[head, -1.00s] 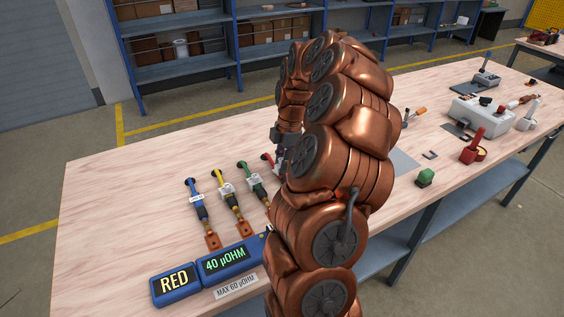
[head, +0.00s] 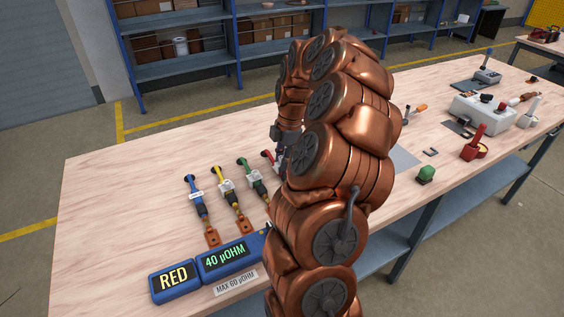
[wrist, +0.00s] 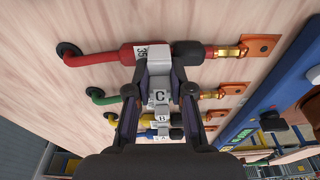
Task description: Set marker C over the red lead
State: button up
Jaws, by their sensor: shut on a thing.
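My gripper (wrist: 162,84) is shut on marker C (wrist: 159,98), a light grey block with a black letter C. In the wrist view the marker overlaps the middle of the red lead (wrist: 98,58), close to a white label reading 35. I cannot tell whether marker and lead touch. The red lead runs from a black grommet to a copper lug. In the head view only a bit of the red lead (head: 267,155) shows; my arm hides the rest and the marker.
Green (head: 251,175), yellow (head: 226,185) and blue (head: 197,197) leads lie alongside, each with a light marker on it. Blue displays read RED (head: 174,281) and 40 µOHM (head: 226,258). A plate reads MAX 60 µOHM (head: 236,283). The table's left side is clear.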

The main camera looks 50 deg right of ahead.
jog(key=shift+r, duration=0.5)
jog(key=shift+b, duration=0.55)
dwell(1.7)
jog(key=shift+f+b, duration=0.55)
jog(key=shift+f, duration=0.3)
jog(key=o, duration=0.9)
jog(key=r, duration=0.4)
jog(key=d+r, duration=0.1)
jog(key=r, duration=0.7)
jog(key=shift+s+d, duration=0.25)
jog(key=shift+d, duration=0.1)
